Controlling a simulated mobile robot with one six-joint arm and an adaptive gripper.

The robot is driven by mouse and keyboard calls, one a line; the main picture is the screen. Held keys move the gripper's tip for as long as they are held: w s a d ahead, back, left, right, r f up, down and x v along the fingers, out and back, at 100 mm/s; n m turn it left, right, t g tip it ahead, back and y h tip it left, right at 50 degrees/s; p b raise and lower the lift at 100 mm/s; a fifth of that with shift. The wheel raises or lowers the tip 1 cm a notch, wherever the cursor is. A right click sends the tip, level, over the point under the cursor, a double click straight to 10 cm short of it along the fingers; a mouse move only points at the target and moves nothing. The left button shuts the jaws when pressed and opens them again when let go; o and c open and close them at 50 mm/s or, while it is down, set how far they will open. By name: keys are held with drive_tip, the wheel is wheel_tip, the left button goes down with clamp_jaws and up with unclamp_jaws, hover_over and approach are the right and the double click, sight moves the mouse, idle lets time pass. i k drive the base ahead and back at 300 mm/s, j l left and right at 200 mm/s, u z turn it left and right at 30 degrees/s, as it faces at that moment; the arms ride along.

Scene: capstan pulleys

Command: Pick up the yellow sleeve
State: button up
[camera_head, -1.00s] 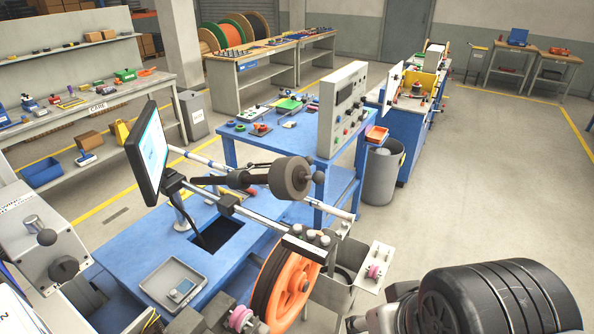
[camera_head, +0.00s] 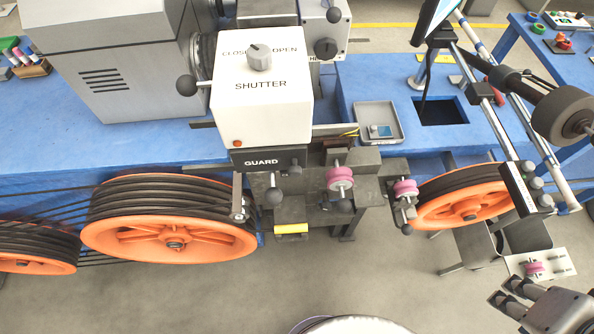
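A small yellow sleeve (camera_head: 291,229), a short cylinder lying level, sits at a small dark ledge below the box marked GUARD, right of the large orange pulley (camera_head: 170,243). I cannot tell whether it lies on the ledge or is fitted over a pin. My gripper (camera_head: 505,290) shows at the lower right edge, far to the right of the sleeve and apart from it. Its two fingers look spread with nothing between them.
The white SHUTTER box (camera_head: 261,95) and the GUARD box (camera_head: 262,161) stand above the sleeve. Ball-ended levers (camera_head: 273,196) and a pink roller (camera_head: 340,178) are close by. Another orange pulley (camera_head: 467,203) stands to the right.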

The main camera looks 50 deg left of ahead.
sight(298, 228)
drive_tip(key=u, duration=2.25)
drive_tip(key=j+z, duration=0.3)
drive_tip(key=k+j+z, duration=0.15)
drive_tip(key=j+z, duration=0.15)
drive_tip(key=j, duration=0.15)
drive_tip(key=k+j+z, duration=0.25)
drive_tip(key=j+z, duration=0.3)
drive_tip(key=j, duration=0.15)
drive_tip(key=i+j, duration=0.3)
drive_tip(key=j, duration=0.25)
